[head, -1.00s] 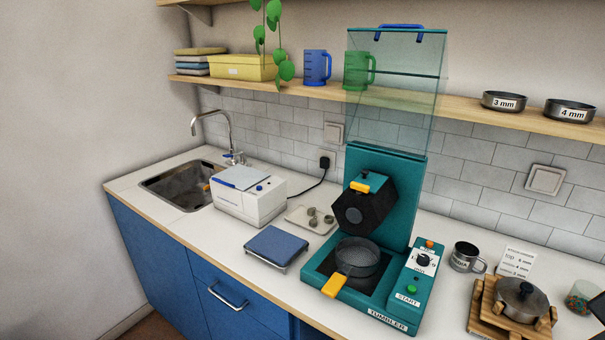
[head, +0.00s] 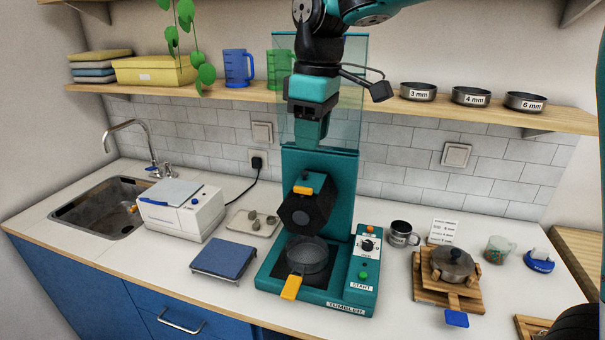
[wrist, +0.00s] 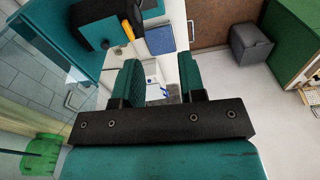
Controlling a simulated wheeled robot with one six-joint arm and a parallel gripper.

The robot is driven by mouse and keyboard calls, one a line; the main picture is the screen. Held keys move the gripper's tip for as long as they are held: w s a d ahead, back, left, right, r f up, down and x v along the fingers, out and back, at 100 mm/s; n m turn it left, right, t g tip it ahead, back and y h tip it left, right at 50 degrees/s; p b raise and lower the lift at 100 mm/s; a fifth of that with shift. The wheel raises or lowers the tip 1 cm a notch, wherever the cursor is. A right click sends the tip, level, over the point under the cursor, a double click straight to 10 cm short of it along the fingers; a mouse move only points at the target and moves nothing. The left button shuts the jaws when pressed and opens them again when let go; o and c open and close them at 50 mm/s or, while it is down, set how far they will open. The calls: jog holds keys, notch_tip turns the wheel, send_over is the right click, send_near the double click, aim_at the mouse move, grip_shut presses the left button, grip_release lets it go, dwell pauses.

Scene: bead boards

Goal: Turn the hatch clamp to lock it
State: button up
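The teal tumbler (head: 335,296) stands on the counter, its clear lid raised. Its black many-sided drum (head: 306,212) is tilted, with a round hatch face towards the front. An orange clamp (head: 303,190) sits at the drum's upper edge; an orange piece beside the drum also shows in the wrist view (wrist: 128,30). Whether the clamp is locked cannot be told. My gripper (head: 311,142) hangs above the drum, apart from the clamp. In the wrist view my gripper (wrist: 160,80) is open, with nothing between its fingers.
A metal pan with an orange handle (head: 291,287) sits under the drum. The START panel (head: 363,270) is on its right. The raised lid (head: 347,110) and shelf (head: 390,103) are close to my arm. A blue pad (head: 224,260) lies left.

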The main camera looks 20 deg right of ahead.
notch_tip(320, 180, up, 3)
send_over(305, 188)
jog(key=p, duration=0.1)
jog(key=shift+n+h, duration=0.4)
notch_tip(305, 188, down, 17)
jog(key=p, duration=0.4)
jog(key=shift+f, duration=0.2)
jog(key=shift+c, duration=0.2)
grip_shut()
